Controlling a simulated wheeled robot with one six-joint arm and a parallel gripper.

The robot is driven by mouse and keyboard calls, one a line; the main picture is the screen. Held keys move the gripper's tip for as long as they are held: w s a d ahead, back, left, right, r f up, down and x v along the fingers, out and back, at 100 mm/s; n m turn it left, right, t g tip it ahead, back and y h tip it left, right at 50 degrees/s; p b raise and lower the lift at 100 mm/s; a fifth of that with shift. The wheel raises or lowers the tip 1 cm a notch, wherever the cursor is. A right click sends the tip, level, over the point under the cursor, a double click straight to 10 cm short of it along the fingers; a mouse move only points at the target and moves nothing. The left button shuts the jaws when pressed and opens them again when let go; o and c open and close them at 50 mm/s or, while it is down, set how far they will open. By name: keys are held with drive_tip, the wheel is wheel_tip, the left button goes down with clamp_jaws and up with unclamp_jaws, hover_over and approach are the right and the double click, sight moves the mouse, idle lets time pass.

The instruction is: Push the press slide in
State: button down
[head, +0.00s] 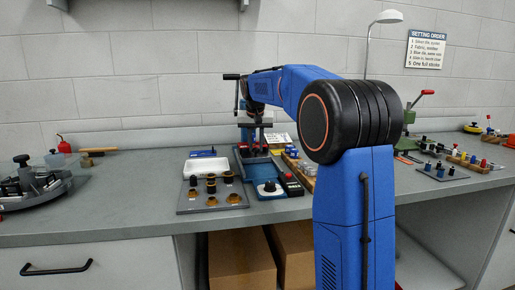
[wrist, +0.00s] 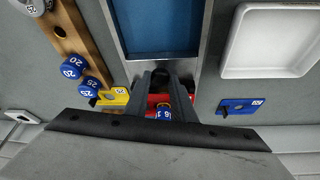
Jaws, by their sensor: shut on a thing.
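The press (head: 250,118) stands at the back of the bench, with a lever at its upper left. My gripper (head: 257,145) points down in front of it. In the wrist view my gripper (wrist: 165,82) is shut on a dark rounded piece (wrist: 160,75), which appears to be the handle of the press slide. The red slide part (wrist: 155,98) shows behind and between the fingers, with a blue piece marked 16 (wrist: 163,114). A blue tray bed with grey rails (wrist: 165,28) lies on the near side. The fingers hide much of the slide.
A white tray (wrist: 272,40) and a blue plate (wrist: 246,106) lie on one side. A wooden rack (wrist: 70,35) with blue knobs and a yellow plate (wrist: 113,96) lie on the other. A board of dark and brass pieces (head: 212,196) stands near the bench's front edge.

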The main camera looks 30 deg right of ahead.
drive_tip(key=shift+w+r, duration=0.15)
drive_tip(key=shift+w, duration=0.05)
drive_tip(key=c, duration=1.5)
unclamp_jaws()
drive_tip(key=v, duration=1.7)
drive_tip(key=shift+s, duration=0.15)
